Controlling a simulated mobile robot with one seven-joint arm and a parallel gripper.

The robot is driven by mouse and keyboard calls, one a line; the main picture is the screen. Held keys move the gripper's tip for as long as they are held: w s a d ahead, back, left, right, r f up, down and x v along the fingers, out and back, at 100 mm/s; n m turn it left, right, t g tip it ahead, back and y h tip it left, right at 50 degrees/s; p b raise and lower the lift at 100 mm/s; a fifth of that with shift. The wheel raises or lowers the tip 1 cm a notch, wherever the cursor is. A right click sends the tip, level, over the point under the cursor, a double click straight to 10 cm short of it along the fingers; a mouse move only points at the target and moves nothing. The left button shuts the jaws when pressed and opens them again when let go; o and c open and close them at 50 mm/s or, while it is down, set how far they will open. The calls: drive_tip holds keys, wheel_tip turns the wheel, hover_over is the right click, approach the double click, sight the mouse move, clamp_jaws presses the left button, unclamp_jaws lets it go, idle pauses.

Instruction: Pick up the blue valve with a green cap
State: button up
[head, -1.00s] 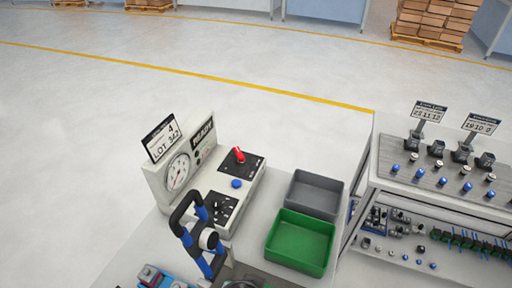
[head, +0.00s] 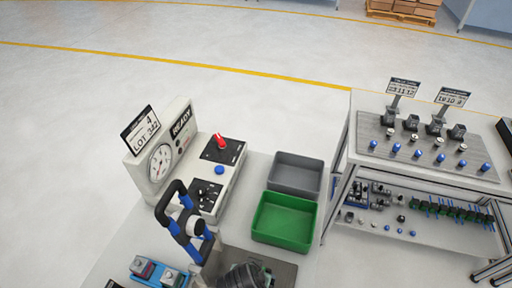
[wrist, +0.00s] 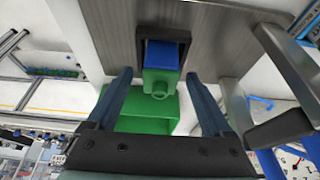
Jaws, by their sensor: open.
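In the wrist view, a blue block-shaped valve (wrist: 167,54) with a green cap (wrist: 161,80) sits in a dark square-edged holder on a grey metal plate (wrist: 225,40). The green cap faces my gripper. My gripper (wrist: 163,84) is open, with one dark finger on each side of the cap. Both fingers look apart from it; the depth between them and the valve is hard to tell. In the head view, the valve cannot be made out clearly near the bottom edge.
A green bin (head: 283,222) and a grey bin (head: 295,175) stand right of a gauge station (head: 160,163). A black and blue handle frame (head: 172,212) rises in front of the station. A shelf table (head: 425,155) with several small parts stands at right.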

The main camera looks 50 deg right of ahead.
drive_tip(key=shift+d+f, duration=0.15)
drive_tip(key=shift+f, duration=0.25)
clamp_jaws()
drive_tip(key=shift+w, duration=0.1)
drive_tip(key=shift+r, duration=0.1)
